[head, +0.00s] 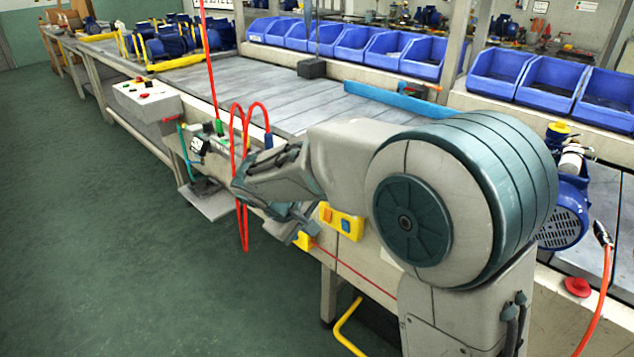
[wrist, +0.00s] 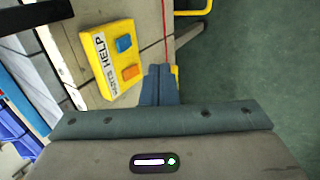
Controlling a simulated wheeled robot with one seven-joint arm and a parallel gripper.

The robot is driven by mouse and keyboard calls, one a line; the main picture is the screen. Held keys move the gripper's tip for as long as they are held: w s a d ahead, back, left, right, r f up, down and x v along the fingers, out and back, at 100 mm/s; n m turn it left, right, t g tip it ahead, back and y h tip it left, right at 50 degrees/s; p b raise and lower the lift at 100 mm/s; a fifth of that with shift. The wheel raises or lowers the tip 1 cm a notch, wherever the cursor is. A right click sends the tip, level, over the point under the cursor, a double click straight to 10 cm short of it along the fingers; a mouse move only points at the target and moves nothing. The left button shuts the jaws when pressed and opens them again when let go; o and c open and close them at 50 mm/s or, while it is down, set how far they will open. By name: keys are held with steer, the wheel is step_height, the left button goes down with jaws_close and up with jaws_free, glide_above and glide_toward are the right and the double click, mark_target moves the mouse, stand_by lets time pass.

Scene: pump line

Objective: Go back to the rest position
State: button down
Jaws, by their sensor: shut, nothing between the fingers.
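My gripper (head: 303,232) hangs at the front edge of the workbench in the head view, just left of a yellow button box. In the wrist view its two fingers (wrist: 159,72) are together with nothing between them. My arm is folded in front of my body, and its large shoulder hides part of the bench. The yellow button box (head: 342,224) has an orange and a blue button, and it also shows in the wrist view (wrist: 107,66), labelled HELP, beside the fingers. I cannot tell whether the gripper touches it.
A red coiled hose (head: 245,140) hangs close to my forearm. A control box (head: 146,99) sits on the bench edge. Blue bins (head: 370,47) line the back. A blue pump (head: 566,205) stands at right. The green floor (head: 110,240) at left is clear.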

steer(key=s+d+r+m+y+p, duration=0.1)
steer(key=s+d+r+m+p, duration=0.2)
steer(key=s+d+r+p, duration=0.2)
steer(key=s+d+r+m+g+y+p, duration=0.1)
steer(key=s+d+r+m+y+p, duration=0.1)
steer(key=s+d+r+p, duration=0.4)
steer(key=s+d+r+m+g+y+p, duration=0.1)
steer(key=s+d+r+m+p, duration=0.3)
steer(key=s+r+p, duration=0.5)
step_height(320, 180, up, 6)
steer(key=d+p, duration=0.2)
steer(key=p, duration=0.2)
steer(key=shift+s+d+r+m+y+p, duration=0.2)
steer(key=shift+s+m+y+p, duration=0.1)
steer(key=shift+p, duration=0.1)
